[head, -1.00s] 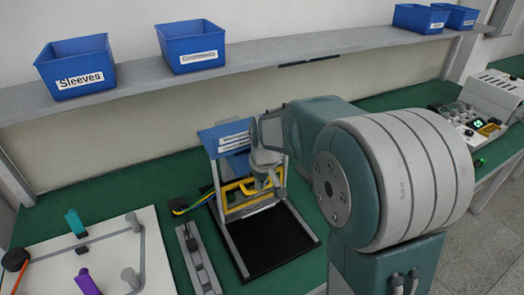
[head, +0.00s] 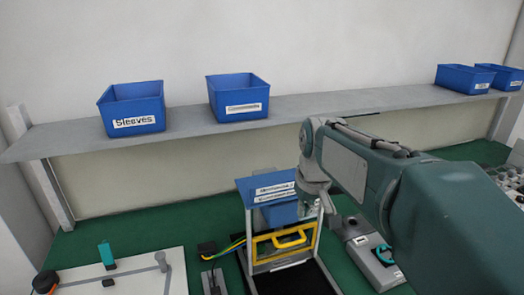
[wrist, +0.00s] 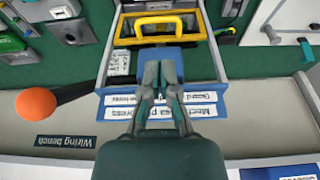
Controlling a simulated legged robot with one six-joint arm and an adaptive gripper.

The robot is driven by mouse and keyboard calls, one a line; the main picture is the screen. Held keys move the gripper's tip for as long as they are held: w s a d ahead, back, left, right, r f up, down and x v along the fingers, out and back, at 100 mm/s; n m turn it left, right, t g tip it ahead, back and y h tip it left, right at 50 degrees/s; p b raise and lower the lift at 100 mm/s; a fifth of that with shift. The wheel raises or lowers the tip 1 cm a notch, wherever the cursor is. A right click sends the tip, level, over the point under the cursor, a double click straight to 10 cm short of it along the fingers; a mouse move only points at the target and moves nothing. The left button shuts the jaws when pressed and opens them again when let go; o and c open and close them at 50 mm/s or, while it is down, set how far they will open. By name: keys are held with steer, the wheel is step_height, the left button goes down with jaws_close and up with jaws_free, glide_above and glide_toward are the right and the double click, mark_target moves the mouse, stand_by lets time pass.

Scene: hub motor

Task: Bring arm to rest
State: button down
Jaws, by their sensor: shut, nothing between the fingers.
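My arm reaches in from the right in the head view, its wrist beside the blue labelled box on the frame. My gripper (wrist: 160,82) shows in the wrist view with its fingers together and nothing between them. It appears in front of the blue box (wrist: 205,107) with white labels; I cannot tell whether they touch. The blue box also shows in the head view (head: 265,188). The frame (head: 251,240) holds a yellow handle (head: 291,238); the handle also shows in the wrist view (wrist: 150,24).
Blue bins, one marked Sleeves (head: 133,109), stand on the grey shelf (head: 190,124) behind. A white board (head: 130,280) lies at the left. An orange ball (wrist: 36,103) shows in the wrist view. Green bench surface (head: 130,225) is bare behind the board.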

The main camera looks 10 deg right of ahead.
steer(key=s+f+m+t, duration=0.2)
steer(key=s+f+t, duration=0.1)
steer(key=s, duration=1.5)
steer(key=shift+s+f, duration=0.35)
steer(key=shift+s, duration=0.05)
